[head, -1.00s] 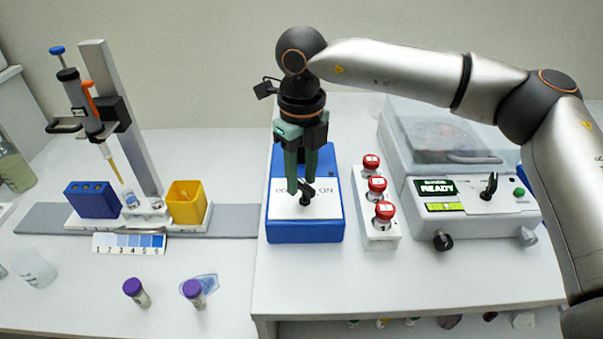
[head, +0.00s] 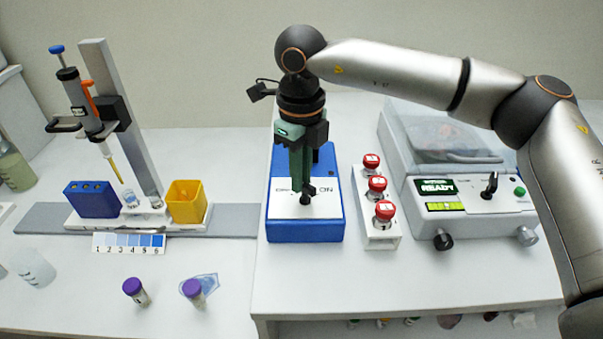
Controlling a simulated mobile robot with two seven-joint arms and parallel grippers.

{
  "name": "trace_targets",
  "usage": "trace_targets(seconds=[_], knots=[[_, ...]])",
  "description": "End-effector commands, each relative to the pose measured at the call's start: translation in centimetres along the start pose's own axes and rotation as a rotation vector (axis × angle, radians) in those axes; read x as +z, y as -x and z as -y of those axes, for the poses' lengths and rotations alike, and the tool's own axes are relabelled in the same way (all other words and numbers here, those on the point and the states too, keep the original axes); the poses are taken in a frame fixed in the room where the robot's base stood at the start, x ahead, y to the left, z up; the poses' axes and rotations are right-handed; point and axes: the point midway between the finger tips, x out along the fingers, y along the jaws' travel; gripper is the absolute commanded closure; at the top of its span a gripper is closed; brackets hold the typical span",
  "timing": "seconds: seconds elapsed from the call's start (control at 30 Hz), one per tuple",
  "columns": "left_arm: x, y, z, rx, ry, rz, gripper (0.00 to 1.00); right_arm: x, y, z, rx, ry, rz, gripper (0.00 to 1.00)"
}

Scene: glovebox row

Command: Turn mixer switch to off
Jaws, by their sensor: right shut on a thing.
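The mixer (head: 290,232) is a blue box with a white top panel, at the middle of the bench in the head view. Its small black switch (head: 307,198) stands on the panel, with lettering partly visible around it. My right gripper (head: 302,190) points down from above and is shut on the switch. The fingers hide part of the switch and of the lettering, so I cannot read its exact setting. My left gripper is not in view.
A rack of red-capped vials (head: 379,218) stands close to the mixer's right. A centrifuge (head: 468,205) reading READY is farther right. A pipette stand (head: 108,80), blue block (head: 93,203) and yellow box (head: 187,207) are left. The front bench is mostly clear.

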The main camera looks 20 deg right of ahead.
Motion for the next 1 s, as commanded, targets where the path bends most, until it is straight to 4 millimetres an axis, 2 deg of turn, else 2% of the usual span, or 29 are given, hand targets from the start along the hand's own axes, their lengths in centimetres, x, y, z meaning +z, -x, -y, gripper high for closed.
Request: trace_targets(seconds=[0.13,0.4,0.43,0.7,1.0], knots=[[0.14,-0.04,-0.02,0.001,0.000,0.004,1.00,0.00,0.03,-0.06,-0.001,0.074,0.000,1.00],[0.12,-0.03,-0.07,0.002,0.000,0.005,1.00,0.00,0.07,-0.06,-0.001,0.084,0.000,1.00],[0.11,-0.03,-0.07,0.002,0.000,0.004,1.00,0.00,0.06,-0.06,-0.001,0.084,0.000,0.84],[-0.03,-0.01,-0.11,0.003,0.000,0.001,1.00,0.00,0.05,-0.07,-0.001,0.082,0.000,0.55],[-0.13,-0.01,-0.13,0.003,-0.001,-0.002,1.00,0.04,0.40,-0.07,-0.001,0.081,0.002,0.55]])
